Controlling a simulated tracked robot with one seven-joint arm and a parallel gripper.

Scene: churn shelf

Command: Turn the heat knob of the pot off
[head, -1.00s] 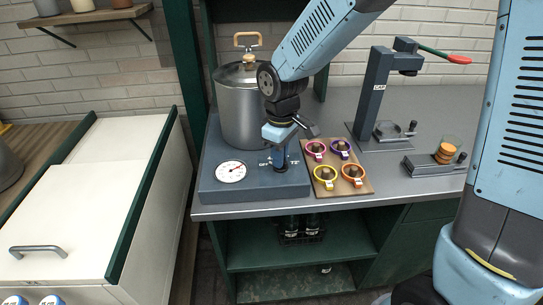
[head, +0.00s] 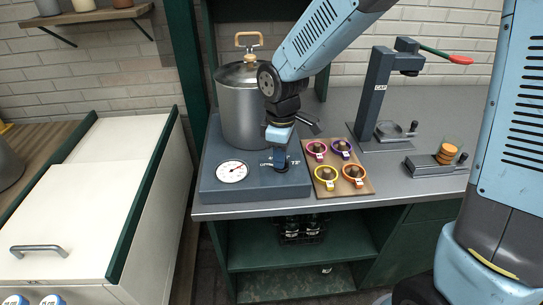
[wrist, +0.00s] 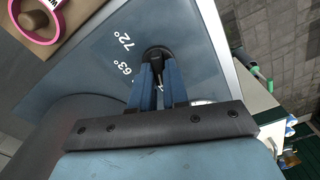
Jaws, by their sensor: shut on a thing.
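The pot (head: 240,115) is a tall grey metal pot with a lid and a wooden-topped handle. It stands on a blue-grey heater base (head: 215,189) with a white dial (head: 232,171) on its front. My gripper (head: 280,165) points down at the base, right of the dial. In the wrist view my gripper (wrist: 158,88) is shut on the dark heat knob (wrist: 157,54). The printed marks 72° and 63° show beside the knob. My fingers hide part of the knob, and I cannot tell which mark it points to.
A wooden board (head: 336,192) with several coloured ring-shaped holders lies close right of the base. A lever press (head: 370,100) and a small grey fixture (head: 425,166) stand farther right. A white chest (head: 95,215) is on the left.

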